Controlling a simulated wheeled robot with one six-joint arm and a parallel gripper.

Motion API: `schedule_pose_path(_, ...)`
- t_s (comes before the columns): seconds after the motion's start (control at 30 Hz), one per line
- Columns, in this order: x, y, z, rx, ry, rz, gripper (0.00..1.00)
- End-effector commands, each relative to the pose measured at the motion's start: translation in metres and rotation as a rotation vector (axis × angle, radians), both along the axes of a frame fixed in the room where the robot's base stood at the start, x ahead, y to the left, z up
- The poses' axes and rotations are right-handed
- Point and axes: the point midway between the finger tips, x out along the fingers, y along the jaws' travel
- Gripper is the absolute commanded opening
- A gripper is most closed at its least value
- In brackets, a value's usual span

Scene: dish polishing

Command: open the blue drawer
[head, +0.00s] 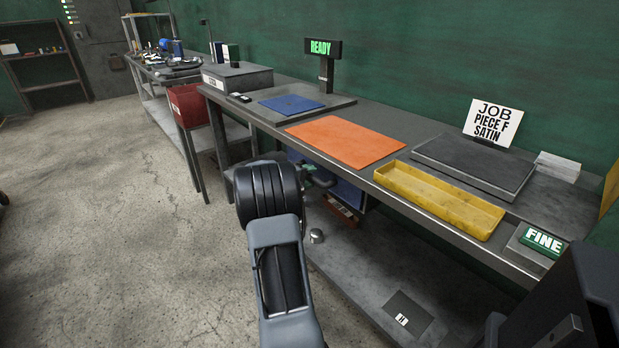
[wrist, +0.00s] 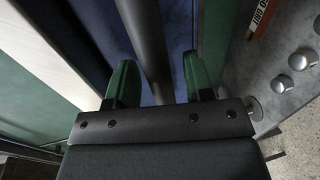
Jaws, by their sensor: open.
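The blue drawer (head: 347,192) is under the workbench and is partly hidden behind my arm in the head view. Its blue front also shows in the wrist view (wrist: 180,40). A dark bar handle (wrist: 146,40) runs across that front. My gripper (wrist: 158,78) is open, with one green finger on each side of the handle. Gaps show between the bar and both fingers. In the head view my gripper (head: 319,178) is at the drawer front, mostly hidden by my arm. How far the drawer is out cannot be told.
The workbench (head: 270,112) carries a blue mat (head: 291,104), an orange mat (head: 345,142), a yellow tray (head: 438,198) and a grey plate (head: 474,163). A lower shelf (head: 370,270) lies below. A red bin (head: 189,105) stands left. The floor (head: 110,230) at left is clear.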

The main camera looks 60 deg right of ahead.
Motion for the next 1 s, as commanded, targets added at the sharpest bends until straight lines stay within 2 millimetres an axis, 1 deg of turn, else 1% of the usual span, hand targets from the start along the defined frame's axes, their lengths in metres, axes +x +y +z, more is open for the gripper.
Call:
schedule_pose_path(0.33,-0.0005,-0.0022,-0.0003,0.000,0.000,0.001,0.48)
schedule_pose_path(0.83,-0.0004,-0.0019,-0.0003,0.000,0.000,0.001,0.00)
schedule_pose_path(1.0,-0.0004,-0.0018,-0.0004,0.000,0.000,0.001,0.00)
